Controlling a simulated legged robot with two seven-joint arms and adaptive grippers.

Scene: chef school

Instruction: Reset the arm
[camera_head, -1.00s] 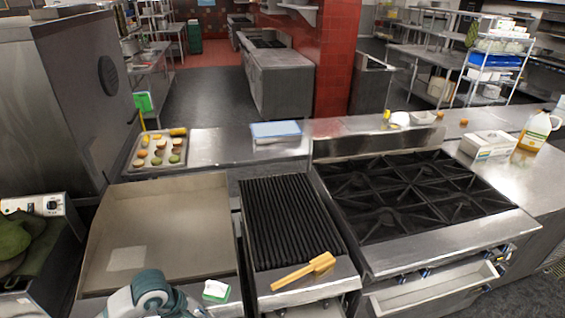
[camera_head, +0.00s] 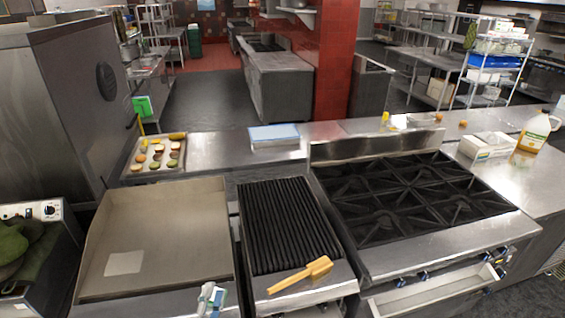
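A small part of my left gripper (camera_head: 207,296) shows at the bottom edge of the head view, over the front ledge of the flat griddle (camera_head: 165,235). It overlaps the spot of a green and white sponge (camera_head: 218,297), which is mostly hidden. I cannot tell whether the gripper touches or holds the sponge, or whether its fingers are open. The rest of my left arm is out of view. My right gripper is not in view.
A wooden brush (camera_head: 302,275) lies on the front ledge of the ribbed grill (camera_head: 288,225). A black burner range (camera_head: 415,195) stands to the right. A tray of round pastries (camera_head: 136,167) and a blue-white board (camera_head: 274,136) sit on the back counter.

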